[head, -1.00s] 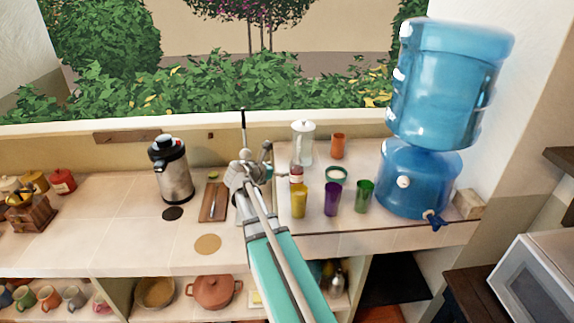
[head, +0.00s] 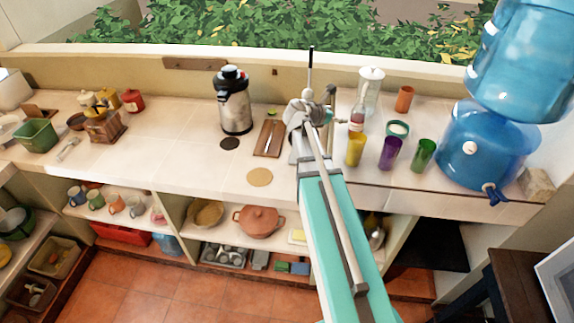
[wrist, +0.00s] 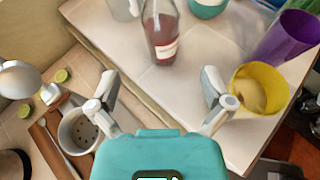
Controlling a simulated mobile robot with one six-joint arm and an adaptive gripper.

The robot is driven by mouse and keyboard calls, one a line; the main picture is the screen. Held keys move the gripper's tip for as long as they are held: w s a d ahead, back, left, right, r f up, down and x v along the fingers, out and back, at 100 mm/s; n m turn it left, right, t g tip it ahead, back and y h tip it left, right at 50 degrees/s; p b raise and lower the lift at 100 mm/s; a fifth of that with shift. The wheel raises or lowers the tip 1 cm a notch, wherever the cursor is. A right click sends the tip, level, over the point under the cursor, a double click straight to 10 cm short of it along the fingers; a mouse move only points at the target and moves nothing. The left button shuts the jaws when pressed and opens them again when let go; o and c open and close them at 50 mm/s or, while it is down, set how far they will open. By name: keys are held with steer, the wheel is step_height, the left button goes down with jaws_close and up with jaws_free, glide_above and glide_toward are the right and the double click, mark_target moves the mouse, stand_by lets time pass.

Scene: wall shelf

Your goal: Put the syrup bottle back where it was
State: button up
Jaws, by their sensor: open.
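The syrup bottle (head: 357,117) holds dark red liquid and has a pale label. It stands upright on the raised tiled counter (head: 446,180) on the right, behind the yellow cup (head: 355,149). In the wrist view the bottle (wrist: 161,30) is beyond my fingertips, near the top centre, its top cut off by the frame edge. My gripper (wrist: 160,88) is open and empty, its fingers spread apart with bare tile between them. The bottle is not between the fingers. In the head view my arm hides most of the gripper, which is left of the bottle.
Purple (head: 391,153) and green (head: 424,155) cups stand right of the yellow cup. A teal bowl (head: 398,129), white pitcher (head: 371,85) and orange cup (head: 404,98) are close by. A holed white container (wrist: 78,130) stands near my left finger. A bare round mat (head: 260,177) lies on the lower counter.

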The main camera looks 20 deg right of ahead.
steer(key=s+a+f+m+g+y, duration=0.1)
steer(key=s+a+f+m+y, duration=0.2)
steer(key=a+m, duration=0.3)
steer(key=s+a+f+m+g+y, duration=0.1)
steer(key=s+a+f+m+y, duration=0.3)
steer(key=a, duration=1)
steer(key=s+a+f+m+g+y, duration=0.1)
steer(key=s+a+f+m+y, duration=0.3)
steer(key=a+m, duration=0.6)
steer(key=s+a+y, duration=0.1)
steer(key=s+y, duration=0.1)
steer(key=s, duration=0.1)
steer(key=shift+f, duration=0.15)
